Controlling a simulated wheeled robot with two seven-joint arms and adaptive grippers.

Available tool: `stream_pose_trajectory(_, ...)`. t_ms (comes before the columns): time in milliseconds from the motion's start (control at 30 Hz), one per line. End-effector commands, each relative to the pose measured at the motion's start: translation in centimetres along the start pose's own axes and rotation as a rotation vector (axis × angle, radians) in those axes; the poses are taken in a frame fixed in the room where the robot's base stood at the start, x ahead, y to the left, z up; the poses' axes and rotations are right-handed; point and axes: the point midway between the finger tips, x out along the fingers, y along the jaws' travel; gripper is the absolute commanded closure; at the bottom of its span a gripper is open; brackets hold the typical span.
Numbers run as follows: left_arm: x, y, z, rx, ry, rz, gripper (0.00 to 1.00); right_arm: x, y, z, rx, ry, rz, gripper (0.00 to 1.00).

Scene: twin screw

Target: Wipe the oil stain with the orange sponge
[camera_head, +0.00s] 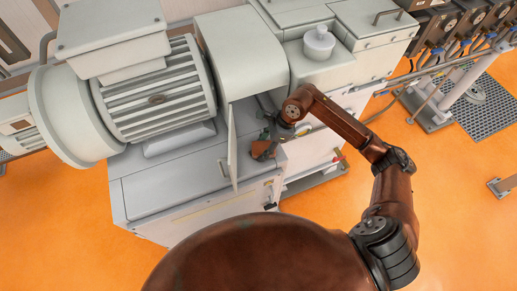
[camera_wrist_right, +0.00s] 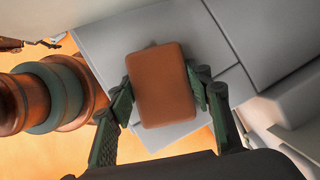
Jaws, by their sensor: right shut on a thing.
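My right gripper (camera_head: 271,143) reaches in over the grey machine top, beside an upright thin panel. It is shut on the orange sponge (camera_head: 262,150). In the right wrist view the sponge (camera_wrist_right: 164,86) is a rounded brown-orange block between the two green fingers of the gripper (camera_wrist_right: 162,95), with grey machine surface behind it. A small dark patch (camera_wrist_right: 152,44) shows just past the sponge's far edge; I cannot tell whether it is the oil stain or a shadow. The stain is not clearly visible in the head view. My left gripper is not in view.
A thin upright panel (camera_head: 233,150) stands just left of the right gripper. A big pale motor (camera_head: 155,95) fills the left, and a grey housing (camera_head: 242,50) rises behind. A white lidded pot (camera_head: 318,43) stands on the machine. Orange floor (camera_head: 455,180) lies open at right.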

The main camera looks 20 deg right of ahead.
Motion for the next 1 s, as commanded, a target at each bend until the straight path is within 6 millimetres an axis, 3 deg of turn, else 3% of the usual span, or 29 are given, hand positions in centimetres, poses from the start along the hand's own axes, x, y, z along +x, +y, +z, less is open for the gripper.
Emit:
stream_pose_trajectory(100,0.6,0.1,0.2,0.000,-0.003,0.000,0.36,0.0,-0.3,-1.3,0.002,0.006,0.002,0.73)
stream_pose_trajectory(367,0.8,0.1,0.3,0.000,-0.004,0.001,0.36,-0.3,-0.6,-2.1,0.004,0.009,0.003,0.73)
stream_pose_trajectory(700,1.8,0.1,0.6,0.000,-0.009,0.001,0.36,-1.3,-1.4,-4.6,0.005,0.012,0.003,0.73)
stream_pose_trajectory(1000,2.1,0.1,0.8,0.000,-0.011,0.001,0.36,-1.8,-1.5,-4.7,0.003,0.010,0.004,0.73)
